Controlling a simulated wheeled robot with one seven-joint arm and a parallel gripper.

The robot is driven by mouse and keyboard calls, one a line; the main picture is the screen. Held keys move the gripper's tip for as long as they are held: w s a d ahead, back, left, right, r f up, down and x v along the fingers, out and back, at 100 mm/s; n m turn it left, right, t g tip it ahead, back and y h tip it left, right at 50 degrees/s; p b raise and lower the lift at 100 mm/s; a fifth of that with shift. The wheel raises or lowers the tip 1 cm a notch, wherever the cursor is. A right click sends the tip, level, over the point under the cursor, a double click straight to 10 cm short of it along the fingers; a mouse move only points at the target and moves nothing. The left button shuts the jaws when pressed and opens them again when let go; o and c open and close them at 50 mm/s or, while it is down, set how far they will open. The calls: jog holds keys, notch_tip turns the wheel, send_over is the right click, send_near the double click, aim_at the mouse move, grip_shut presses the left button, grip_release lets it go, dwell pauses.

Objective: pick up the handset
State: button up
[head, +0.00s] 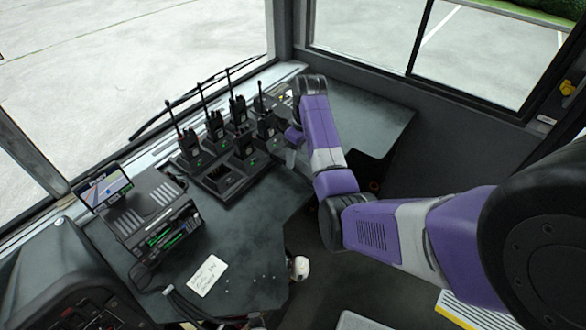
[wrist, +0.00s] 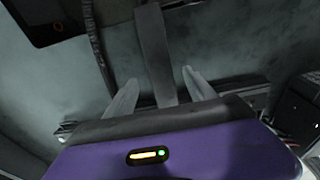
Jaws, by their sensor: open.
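Several black handheld radios with upright antennas stand in a dark charging rack (head: 228,188) on the console. One handset (head: 188,142) is at the rack's left end, another (head: 214,124) beside it, and one (head: 238,110) further back. Which one the task means I cannot tell. My gripper (head: 291,157) is at the right end of the rack, pointing down, with its pale fingers apart from the handsets. In the wrist view my open gripper (wrist: 160,92) has a dark grey bar (wrist: 155,50) showing between its two fingers; I cannot tell what it is.
A boxy radio unit (head: 160,215) and a small screen (head: 105,188) stand left on the console. A white note (head: 208,275) lies in front. A coiled cord (wrist: 95,40) shows in the wrist view. Windows border the console; its right part (head: 370,115) is clear.

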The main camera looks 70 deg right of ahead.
aim_at(297, 163)
jog(key=f, duration=0.4)
jog(key=f+p, duration=0.1)
jog(key=f, duration=0.1)
jog(key=shift+w+f, duration=0.25)
jog(key=shift+w, duration=0.1)
grip_shut()
